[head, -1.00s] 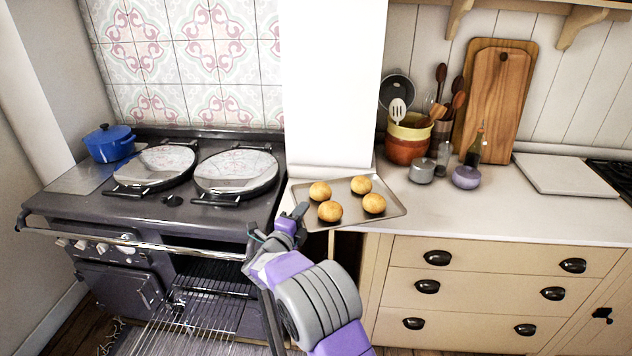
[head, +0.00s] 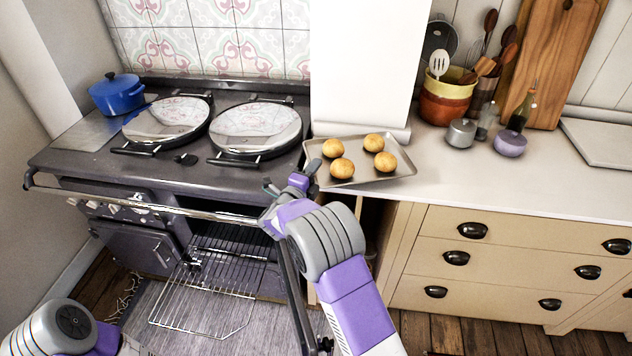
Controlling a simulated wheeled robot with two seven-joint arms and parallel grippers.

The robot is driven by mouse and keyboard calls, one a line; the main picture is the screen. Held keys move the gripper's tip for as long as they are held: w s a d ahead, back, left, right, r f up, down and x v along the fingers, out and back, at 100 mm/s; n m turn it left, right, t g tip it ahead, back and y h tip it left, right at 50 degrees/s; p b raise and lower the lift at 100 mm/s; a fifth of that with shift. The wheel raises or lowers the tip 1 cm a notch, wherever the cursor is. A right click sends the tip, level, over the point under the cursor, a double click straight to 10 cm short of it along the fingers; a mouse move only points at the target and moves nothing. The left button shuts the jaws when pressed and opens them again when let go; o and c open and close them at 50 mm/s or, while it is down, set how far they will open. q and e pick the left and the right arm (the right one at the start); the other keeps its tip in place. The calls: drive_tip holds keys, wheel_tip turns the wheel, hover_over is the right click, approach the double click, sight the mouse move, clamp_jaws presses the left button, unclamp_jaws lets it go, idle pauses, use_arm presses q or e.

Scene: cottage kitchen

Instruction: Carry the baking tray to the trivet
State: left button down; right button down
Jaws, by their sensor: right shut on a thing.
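The baking tray (head: 352,181) is a shallow metal tray with several golden buns (head: 341,168) on it. It is at the left end of the pale counter, beside the range, and looks about level. My right gripper (head: 305,180) is shut on the tray's near left corner; its fingertips are partly hidden by the wrist. I cannot tell whether the tray touches the counter. Part of my left arm shows at the lower left, but its gripper is out of view. I cannot make out a trivet in this view.
The dark range (head: 75,158) has two closed round lids and a blue pot (head: 118,95). A wire rack (head: 205,300) sticks out from its open oven. A utensil crock (head: 444,102), small jars and a white slab (head: 603,143) stand right. The counter's front middle (head: 470,185) is clear.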

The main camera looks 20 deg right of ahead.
wheel_tip(320, 180, down, 4)
drive_tip(key=shift+r+b, duration=0.15)
drive_tip(key=shift+b, duration=0.35)
drive_tip(key=c, duration=1.2)
unclamp_jaws()
drive_tip(key=shift+c, duration=0.2)
drive_tip(key=p+v, duration=0.2)
drive_tip(key=v, duration=1)
